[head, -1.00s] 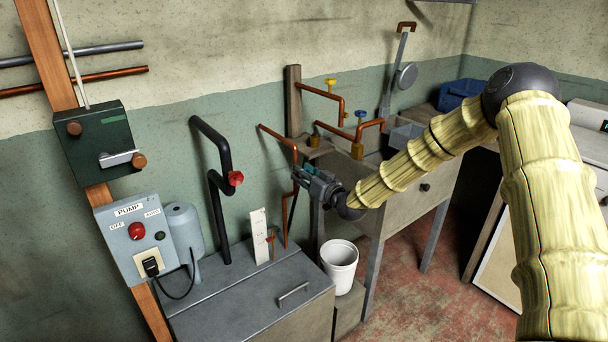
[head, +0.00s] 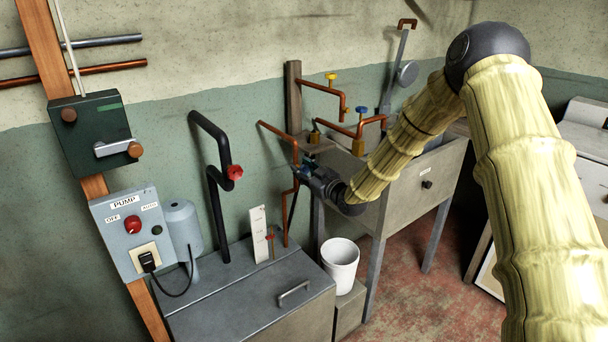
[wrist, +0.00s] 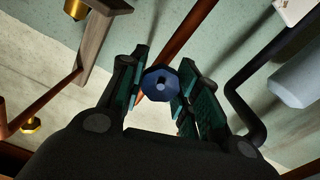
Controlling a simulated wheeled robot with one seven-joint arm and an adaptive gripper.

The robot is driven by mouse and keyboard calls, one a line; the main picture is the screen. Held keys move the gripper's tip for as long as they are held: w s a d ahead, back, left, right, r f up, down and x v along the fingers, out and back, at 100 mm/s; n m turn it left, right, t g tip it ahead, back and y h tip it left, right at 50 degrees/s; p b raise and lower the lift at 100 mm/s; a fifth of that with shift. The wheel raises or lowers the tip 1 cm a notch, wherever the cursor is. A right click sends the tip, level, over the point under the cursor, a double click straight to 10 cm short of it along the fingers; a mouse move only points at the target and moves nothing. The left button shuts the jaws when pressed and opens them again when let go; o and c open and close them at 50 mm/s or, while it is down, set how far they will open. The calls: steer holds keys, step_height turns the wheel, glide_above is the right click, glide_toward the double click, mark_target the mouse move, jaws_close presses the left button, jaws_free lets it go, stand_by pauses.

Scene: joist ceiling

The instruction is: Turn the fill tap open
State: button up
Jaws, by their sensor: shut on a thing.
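My gripper (head: 302,172) is at the copper pipe on the wall, left of the sink. In the wrist view my gripper (wrist: 160,88) has its teal-lined fingers on either side of a blue, many-sided tap knob (wrist: 160,83) and is shut on it. The copper pipe (wrist: 183,38) runs behind the knob. In the head view the fingers mostly hide this knob, and I see no label naming it. How far the tap is turned cannot be told.
A yellow tap (head: 331,77) and another blue tap (head: 361,110) sit above the sink (head: 408,200). A red valve (head: 235,172) is on the black pipe. The pump box (head: 125,225) is at left. A white bucket (head: 340,262) stands below my gripper.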

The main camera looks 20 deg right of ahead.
steer(key=n+b, duration=0.1)
steer(key=n, duration=0.1)
steer(key=n+b, duration=0.1)
steer(key=n, duration=0.1)
steer(key=n+b, duration=0.2)
steer(key=shift+f+n, duration=0.25)
steer(key=shift+n, duration=0.05)
steer(key=n+b, duration=0.3)
steer(key=n, duration=0.2)
steer(key=shift+r+b, duration=0.1)
steer(key=shift+b, duration=0.3)
steer(key=o, duration=1)
steer(key=v, duration=1.2)
steer(key=shift+r, duration=0.1)
